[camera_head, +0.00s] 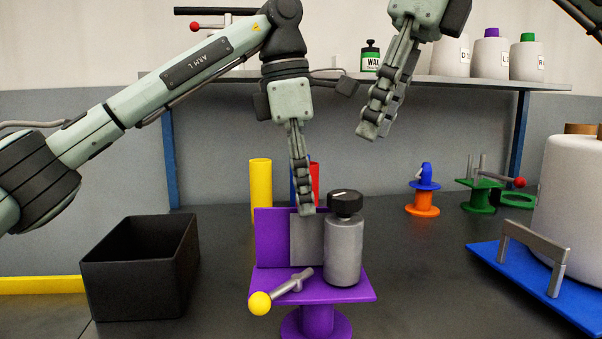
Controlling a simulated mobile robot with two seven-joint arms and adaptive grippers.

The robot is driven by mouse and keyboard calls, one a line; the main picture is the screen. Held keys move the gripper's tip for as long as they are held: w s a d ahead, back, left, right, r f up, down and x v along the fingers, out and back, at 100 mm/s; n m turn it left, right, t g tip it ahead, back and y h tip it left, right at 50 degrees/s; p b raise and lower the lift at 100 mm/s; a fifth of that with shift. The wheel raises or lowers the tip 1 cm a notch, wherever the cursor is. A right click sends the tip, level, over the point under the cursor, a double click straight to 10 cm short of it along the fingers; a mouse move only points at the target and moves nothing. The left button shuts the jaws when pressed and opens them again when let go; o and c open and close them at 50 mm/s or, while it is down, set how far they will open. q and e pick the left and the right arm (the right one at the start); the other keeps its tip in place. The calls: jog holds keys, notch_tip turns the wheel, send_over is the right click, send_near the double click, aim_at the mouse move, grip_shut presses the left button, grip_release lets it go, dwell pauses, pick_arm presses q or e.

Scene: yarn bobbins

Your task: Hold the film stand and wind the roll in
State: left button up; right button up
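A purple stand (273,235) with an upright back plate, a flat shelf and a round foot stands at the front centre. A grey cylinder (343,250) with a black knob (345,203) stands upright on its shelf. A grey flat panel (305,250) shows between the back plate and the cylinder. A crank-like lever with a yellow ball (260,303) lies at the shelf's front left. My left gripper (306,208) points down at the panel's top edge; I cannot tell whether it touches. My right gripper (368,130) hangs higher, to the right, clear of the stand. Both gripper fingers are seen edge-on.
A black open bin (135,283) stands left. Yellow (260,185) and red (315,180) cylinders stand behind the stand. A large white roll (575,200) stands on a blue tray (520,270) at right. Orange-blue (422,203) and green (478,195) fixtures stand behind. A shelf (440,80) holds bottles.

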pick_arm(q)
send_over(308, 266)
jog(key=shift+w+f, duration=0.15)
jog(key=shift+f, duration=2.35)
grip_shut()
